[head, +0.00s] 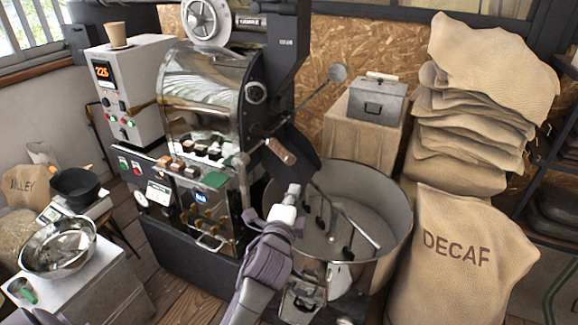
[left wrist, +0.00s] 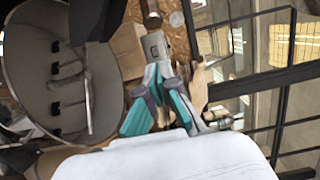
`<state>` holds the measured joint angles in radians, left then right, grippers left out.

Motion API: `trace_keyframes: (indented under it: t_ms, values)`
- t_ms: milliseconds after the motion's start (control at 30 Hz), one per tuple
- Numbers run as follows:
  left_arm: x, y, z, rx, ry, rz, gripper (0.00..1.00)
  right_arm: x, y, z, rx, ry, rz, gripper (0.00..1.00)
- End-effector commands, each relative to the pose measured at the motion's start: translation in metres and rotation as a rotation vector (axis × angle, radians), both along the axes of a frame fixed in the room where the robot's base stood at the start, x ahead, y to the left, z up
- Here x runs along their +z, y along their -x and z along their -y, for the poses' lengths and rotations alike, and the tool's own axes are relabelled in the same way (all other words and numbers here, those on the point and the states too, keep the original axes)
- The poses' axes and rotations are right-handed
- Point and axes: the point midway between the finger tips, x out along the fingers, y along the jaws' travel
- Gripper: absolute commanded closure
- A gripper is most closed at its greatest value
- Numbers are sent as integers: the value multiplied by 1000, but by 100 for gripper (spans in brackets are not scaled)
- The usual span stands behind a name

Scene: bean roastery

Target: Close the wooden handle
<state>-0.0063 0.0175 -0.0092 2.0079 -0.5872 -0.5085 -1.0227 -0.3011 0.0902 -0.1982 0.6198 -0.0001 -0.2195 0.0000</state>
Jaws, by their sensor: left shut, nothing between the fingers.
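The wooden handle (head: 280,151) is a short reddish-brown grip at the front of the roaster, beside a dark chute above the cooling pan. My left gripper (head: 292,192) is a little below it in the head view, apart from it and over the near-left rim of the pan. The gripper also shows in the left wrist view (left wrist: 158,75), with teal and grey fingers shut and nothing between them. I cannot make out the handle for certain in the left wrist view. My right gripper is not in view.
The round metal cooling pan (head: 400,225) with stirring arms stands before the roaster drum (head: 205,95). A DECAF sack (head: 455,275) stands to its right. A metal box (head: 378,102) sits behind the pan. A steel bowl (head: 35,262) is at the far left.

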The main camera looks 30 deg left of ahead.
Motion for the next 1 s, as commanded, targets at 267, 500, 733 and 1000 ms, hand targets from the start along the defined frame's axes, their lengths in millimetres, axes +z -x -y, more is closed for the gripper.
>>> trace_keyframes:
  t_ms: [267, 500, 733, 1000]
  values:
    - [3, -60, -17, 3, -2, -2, 100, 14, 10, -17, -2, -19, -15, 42]
    - [3, -85, -43, 3, -5, -2, 100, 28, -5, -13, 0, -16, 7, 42]
    - [0, -92, -55, 3, -3, -2, 100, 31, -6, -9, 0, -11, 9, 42]
    - [0, -92, -55, 3, -3, -2, 100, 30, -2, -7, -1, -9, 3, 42]
